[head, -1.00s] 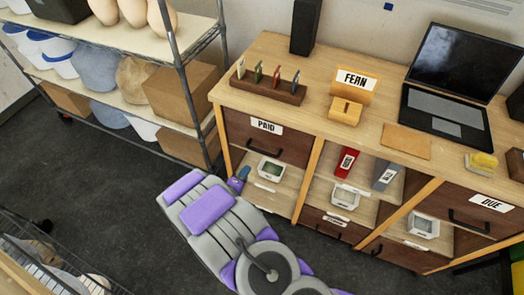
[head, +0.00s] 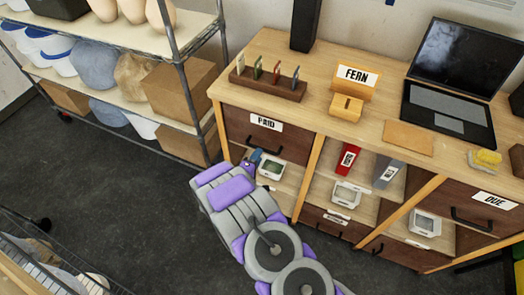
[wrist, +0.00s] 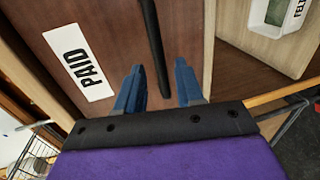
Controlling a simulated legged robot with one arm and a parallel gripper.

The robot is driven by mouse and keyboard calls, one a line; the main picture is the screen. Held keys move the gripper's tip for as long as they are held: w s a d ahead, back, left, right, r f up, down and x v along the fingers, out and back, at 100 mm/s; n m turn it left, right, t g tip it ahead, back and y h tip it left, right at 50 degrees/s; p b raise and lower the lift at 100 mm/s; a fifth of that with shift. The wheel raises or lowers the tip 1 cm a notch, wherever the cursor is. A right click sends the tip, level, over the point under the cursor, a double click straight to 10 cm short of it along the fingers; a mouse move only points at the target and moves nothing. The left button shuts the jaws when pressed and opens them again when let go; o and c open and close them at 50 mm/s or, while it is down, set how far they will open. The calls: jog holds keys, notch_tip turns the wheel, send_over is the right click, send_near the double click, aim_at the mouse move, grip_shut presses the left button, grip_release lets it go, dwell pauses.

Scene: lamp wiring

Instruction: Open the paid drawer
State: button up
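The paid drawer (head: 262,137) is a dark brown front with a white PAID label, at the upper left of the wooden desk. It looks shut. Its black bar handle (head: 263,149) shows below the label. In the wrist view the drawer front (wrist: 110,20) fills the upper middle, and the handle (wrist: 155,45) reaches down between my fingers. My gripper (wrist: 160,85) is open, with one blue finger on each side of the handle's lower end. I cannot tell whether either finger touches it. In the head view my gripper (head: 252,160) is at the drawer, partly hidden by my arm.
Below the paid drawer is an open shelf with a small white device (head: 271,168). A wire shelf (head: 172,45) with boxes stands close on the left. The desk top holds a card rack (head: 268,88), a FERN sign (head: 357,77) and a laptop (head: 450,80). Dark floor lies in front.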

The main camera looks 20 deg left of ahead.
jog(key=x, duration=0.5)
jog(key=shift+w+b, duration=0.4)
jog(key=shift+f, duration=0.1)
grip_shut()
jog(key=shift+s, duration=0.1)
